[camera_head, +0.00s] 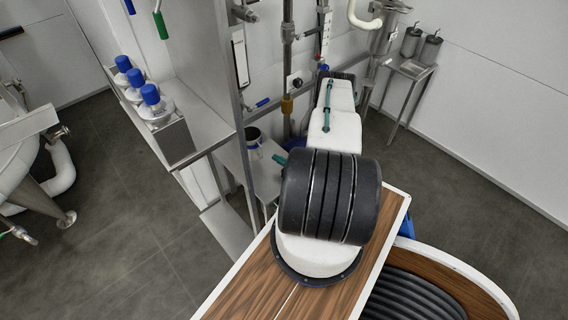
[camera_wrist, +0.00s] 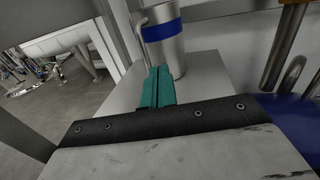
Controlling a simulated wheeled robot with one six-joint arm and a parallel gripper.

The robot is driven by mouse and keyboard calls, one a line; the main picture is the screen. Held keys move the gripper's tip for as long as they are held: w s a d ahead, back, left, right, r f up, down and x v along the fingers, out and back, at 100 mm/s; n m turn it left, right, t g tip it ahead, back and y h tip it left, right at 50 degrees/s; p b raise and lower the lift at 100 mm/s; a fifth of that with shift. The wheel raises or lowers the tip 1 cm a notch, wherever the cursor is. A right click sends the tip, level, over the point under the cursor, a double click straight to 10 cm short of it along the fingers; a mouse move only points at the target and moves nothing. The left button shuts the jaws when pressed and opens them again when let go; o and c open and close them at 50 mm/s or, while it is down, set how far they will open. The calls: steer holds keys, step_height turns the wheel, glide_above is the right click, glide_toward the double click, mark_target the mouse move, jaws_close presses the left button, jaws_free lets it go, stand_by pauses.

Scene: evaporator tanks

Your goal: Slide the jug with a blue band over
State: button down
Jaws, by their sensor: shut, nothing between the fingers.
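The jug (camera_wrist: 172,55) is a metal cylinder with a blue band near its top and a handle on its left side. It stands upright on a grey metal shelf (camera_wrist: 205,66) in the wrist view. In the head view the jug (camera_head: 253,139) shows small, left of my arm, partly cut off by the shelf frame. My gripper (camera_wrist: 157,72) has teal fingers, shut together and empty. The fingertips overlap the jug's lower left side in the wrist view; I cannot tell whether they touch it. In the head view only a teal tip of my gripper (camera_head: 279,159) shows.
A metal upright (camera_head: 239,110) stands left of the jug. Blue-capped bottles (camera_head: 154,104) stand on a ledge further left. A pipe with a brass fitting (camera_head: 287,104) rises behind the shelf. A side table (camera_head: 410,68) with two canisters stands at the back right.

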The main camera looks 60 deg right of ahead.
mark_target(257, 147)
steer(key=w, duration=0.7)
steer(key=shift+w+d, duration=0.1)
steer(key=shift+w, duration=0.25)
steer(key=shift+w, duration=0.1)
steer(key=w, duration=0.4)
steer(key=shift+w, duration=0.1)
steer(key=shift+d, duration=0.1)
steer(key=s, duration=0.8)
steer(key=shift+d, duration=0.35)
steer(key=shift+s+a, duration=0.2)
steer(key=shift+s, duration=0.8)
steer(key=shift+s+a, duration=0.15)
steer(key=shift+s, duration=0.9)
steer(key=shift+s+a, duration=0.2)
steer(key=shift+s, duration=0.8)
